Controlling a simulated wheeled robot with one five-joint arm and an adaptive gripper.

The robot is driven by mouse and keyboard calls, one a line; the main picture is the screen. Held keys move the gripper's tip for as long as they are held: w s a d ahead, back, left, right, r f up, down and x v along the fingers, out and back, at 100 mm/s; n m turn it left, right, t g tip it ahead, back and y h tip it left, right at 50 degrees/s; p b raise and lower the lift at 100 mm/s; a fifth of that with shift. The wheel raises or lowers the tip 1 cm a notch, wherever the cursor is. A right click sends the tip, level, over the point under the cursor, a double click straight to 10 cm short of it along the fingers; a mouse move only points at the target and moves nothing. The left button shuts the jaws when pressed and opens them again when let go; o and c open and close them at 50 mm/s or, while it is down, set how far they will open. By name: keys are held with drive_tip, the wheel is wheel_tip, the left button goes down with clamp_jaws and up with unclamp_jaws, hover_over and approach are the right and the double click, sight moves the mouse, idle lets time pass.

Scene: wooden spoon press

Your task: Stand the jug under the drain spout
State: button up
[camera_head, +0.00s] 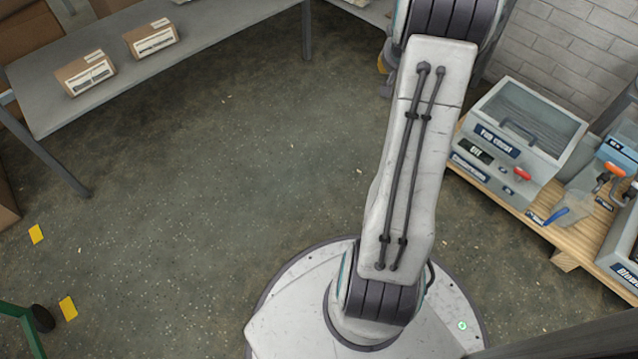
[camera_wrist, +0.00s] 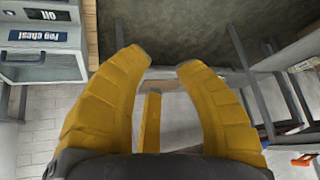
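My gripper (camera_wrist: 161,62) shows in the wrist view with its two yellow fingers apart and no object held at the tips. A narrow yellow upright piece (camera_wrist: 151,122) shows between the fingers; I cannot tell what it is. I cannot make out a jug or a drain spout in either view. At the right edge of the head view stands part of a grey-blue device (camera_head: 612,165) with an orange-red lever, cut off by the frame.
A grey table (camera_head: 205,38) with small boxes stands at upper left. The middle floor is clear.

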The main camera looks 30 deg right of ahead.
drive_tip(key=s+a+r+n+y, duration=0.2)
drive_tip(key=s+a+r+n, duration=0.1)
drive_tip(key=a, duration=0.9)
drive_tip(key=s+a+r+n+y, duration=0.1)
drive_tip(key=s+a+r+n, duration=0.15)
drive_tip(key=a, duration=1.05)
drive_tip(key=s+a+n+g+y, duration=0.1)
drive_tip(key=s+a+n+g, duration=0.1)
drive_tip(key=s+a, duration=0.9)
drive_tip(key=shift+s+a+n+g+y, duration=0.35)
drive_tip(key=shift+s+n, duration=0.5)
drive_tip(key=shift+s, duration=0.8)
drive_tip(key=shift+d+f, duration=0.1)
